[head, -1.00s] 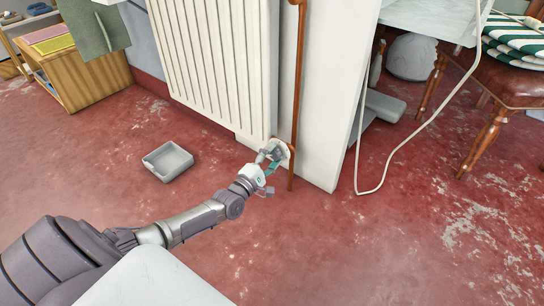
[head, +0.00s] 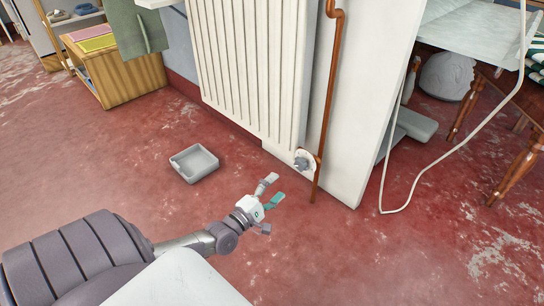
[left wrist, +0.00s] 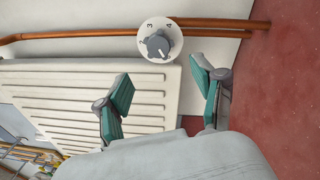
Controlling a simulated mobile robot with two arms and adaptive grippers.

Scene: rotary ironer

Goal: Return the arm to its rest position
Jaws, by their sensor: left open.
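My left gripper (head: 273,190) is open and empty above the red floor, in front of the radiator's lower right corner in the head view. Its two teal-padded fingers also show apart in the left wrist view (left wrist: 167,98). A white round radiator valve dial (head: 304,162) with a grey knob sits beside the copper pipe, apart from the fingers. In the left wrist view the dial (left wrist: 160,40) shows the numbers 3 and 4 and lies beyond the fingertips. My right gripper is not in view.
The white radiator (head: 250,75) and a vertical copper pipe (head: 328,100) stand ahead. A grey tray (head: 194,163) lies on the floor at left. A white cord (head: 440,158) hangs in a loop at right, near a wooden chair (head: 515,170). The floor between is clear.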

